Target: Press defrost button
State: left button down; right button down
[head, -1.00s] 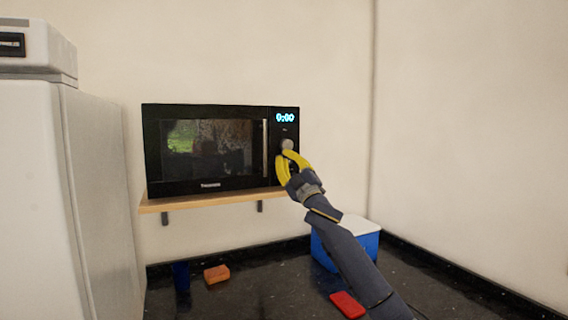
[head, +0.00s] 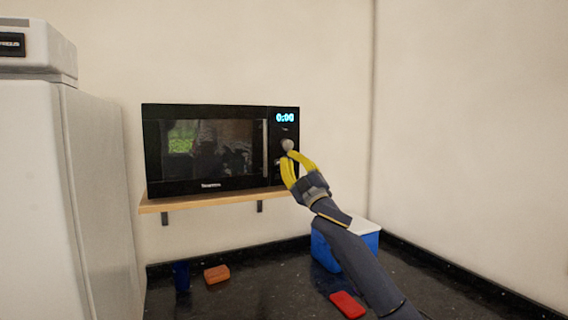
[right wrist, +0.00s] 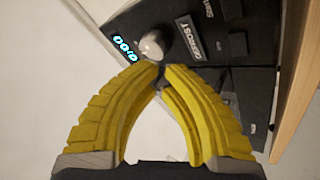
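The black microwave (head: 212,150) sits on a wall shelf, with its control panel at its right end. In the right wrist view a light plate lettered DEFROST (right wrist: 188,38) shows on the panel beside the round silver knob (right wrist: 152,45). My right gripper (right wrist: 162,69) has its two yellow fingertips almost meeting, with nothing seen held. The tips are just short of the knob and the defrost plate in that view; I cannot tell whether they touch the panel. In the head view my right gripper (head: 290,156) is just below the knob (head: 287,145). My left gripper is not in view.
A wooden shelf (head: 190,205) holds the microwave. Below, on the dark counter, are a blue box with a white lid (head: 330,250), a red item (head: 347,304), an orange block (head: 217,274) and a blue cup (head: 181,276). A white fridge (head: 60,190) stands at left.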

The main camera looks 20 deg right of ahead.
jog(key=shift+s, duration=1.8)
dwell(1.0)
